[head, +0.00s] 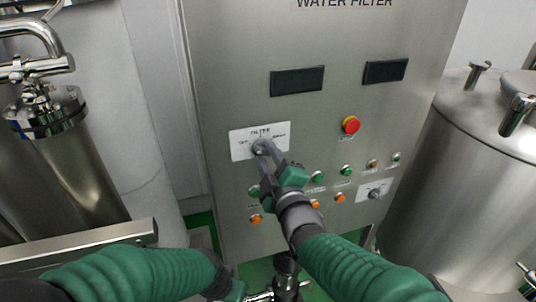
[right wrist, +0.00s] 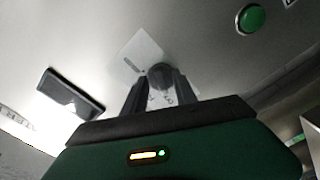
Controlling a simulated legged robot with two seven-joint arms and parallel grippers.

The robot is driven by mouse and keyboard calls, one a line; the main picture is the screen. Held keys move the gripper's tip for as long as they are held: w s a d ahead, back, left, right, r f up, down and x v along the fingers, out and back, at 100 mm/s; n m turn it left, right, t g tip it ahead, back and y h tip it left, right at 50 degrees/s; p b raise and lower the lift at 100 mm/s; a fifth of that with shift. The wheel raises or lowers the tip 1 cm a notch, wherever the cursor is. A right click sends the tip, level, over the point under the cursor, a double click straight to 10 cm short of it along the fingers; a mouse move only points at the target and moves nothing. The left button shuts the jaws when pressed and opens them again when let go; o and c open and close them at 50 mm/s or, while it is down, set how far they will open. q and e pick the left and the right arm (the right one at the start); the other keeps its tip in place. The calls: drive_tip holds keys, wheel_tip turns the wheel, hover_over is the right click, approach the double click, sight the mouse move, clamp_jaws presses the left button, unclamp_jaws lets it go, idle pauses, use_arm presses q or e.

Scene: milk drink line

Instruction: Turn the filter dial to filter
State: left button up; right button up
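The filter dial (head: 259,146) is a small grey knob on a white label plate (head: 240,147) at the left of the steel control panel. My right gripper (head: 264,150) reaches it with its fingertips, which hide much of the knob. In the right wrist view the round dark dial (right wrist: 160,75) sits between the two fingers (right wrist: 160,90), and they appear to close on its sides. The dial's pointer direction cannot be made out. My left gripper (head: 286,285) is low at the bottom of the head view, partly cut off, and its fingers cannot be read.
The panel (head: 225,60) holds two dark displays (head: 297,81), a red emergency button (head: 350,125), several green and orange buttons (head: 346,170) and a second dial (head: 374,190) at lower right. Steel tanks stand left (head: 70,160) and right (head: 470,160).

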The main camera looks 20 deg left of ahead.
drive_tip(key=shift+w+a+f, duration=0.1)
drive_tip(key=shift+a+f, duration=0.05)
drive_tip(key=shift+a, duration=0.1)
clamp_jaws()
drive_tip(key=shift+f, duration=0.1)
drive_tip(key=shift+a+f+m+b, duration=0.1)
drive_tip(key=shift+f+m+b, duration=0.05)
drive_tip(key=shift+m+b, duration=2.95)
drive_tip(key=shift+f+m+b, duration=0.1)
drive_tip(key=shift+m+b, duration=2.7)
drive_tip(key=shift+b, duration=0.5)
unclamp_jaws()
drive_tip(key=shift+r, duration=0.3)
